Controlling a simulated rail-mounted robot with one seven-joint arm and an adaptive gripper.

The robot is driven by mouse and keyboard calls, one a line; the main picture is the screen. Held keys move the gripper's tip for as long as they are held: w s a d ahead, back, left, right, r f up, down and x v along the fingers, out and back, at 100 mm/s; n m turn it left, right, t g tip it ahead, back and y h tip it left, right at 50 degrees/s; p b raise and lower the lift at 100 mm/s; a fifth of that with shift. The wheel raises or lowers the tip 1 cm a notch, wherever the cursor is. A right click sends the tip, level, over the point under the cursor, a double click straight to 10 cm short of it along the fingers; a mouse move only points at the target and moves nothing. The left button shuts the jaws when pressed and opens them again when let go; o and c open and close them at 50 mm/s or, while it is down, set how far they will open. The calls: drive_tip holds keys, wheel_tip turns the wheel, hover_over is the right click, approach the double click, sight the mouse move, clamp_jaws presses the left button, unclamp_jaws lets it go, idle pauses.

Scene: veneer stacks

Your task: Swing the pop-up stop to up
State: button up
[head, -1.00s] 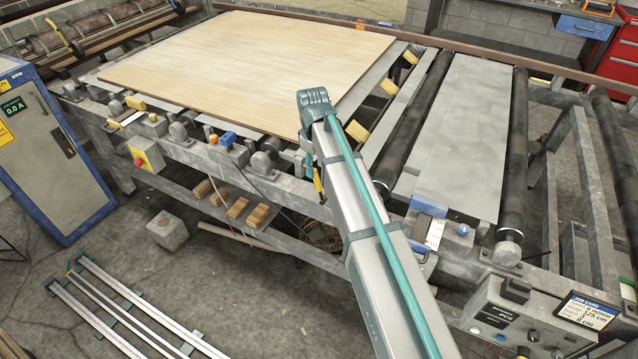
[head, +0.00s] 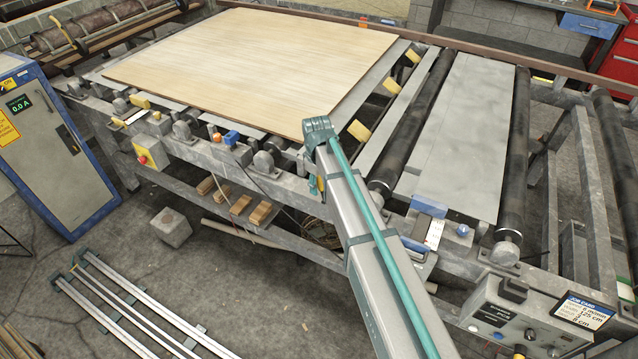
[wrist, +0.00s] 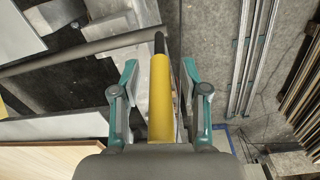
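A yellow lever handle (wrist: 161,95) with a black tip stands between the two teal fingers of my gripper (wrist: 160,72) in the wrist view. The fingers are spread, with a gap on each side of the handle. In the head view my arm hides most of the lever and the gripper, below the near right corner of the veneer. Several yellow blocks stand along the gap right of the veneer, one of them near my arm (head: 357,130). I cannot tell from these frames which part is the pop-up stop itself or how it is set.
A wide veneer sheet (head: 250,60) lies on the machine bed. Dark rollers (head: 415,120) and a grey plate (head: 465,130) lie right of my arm. A control box (head: 515,315) stands at front right, a cabinet (head: 50,150) at left.

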clamp_jaws()
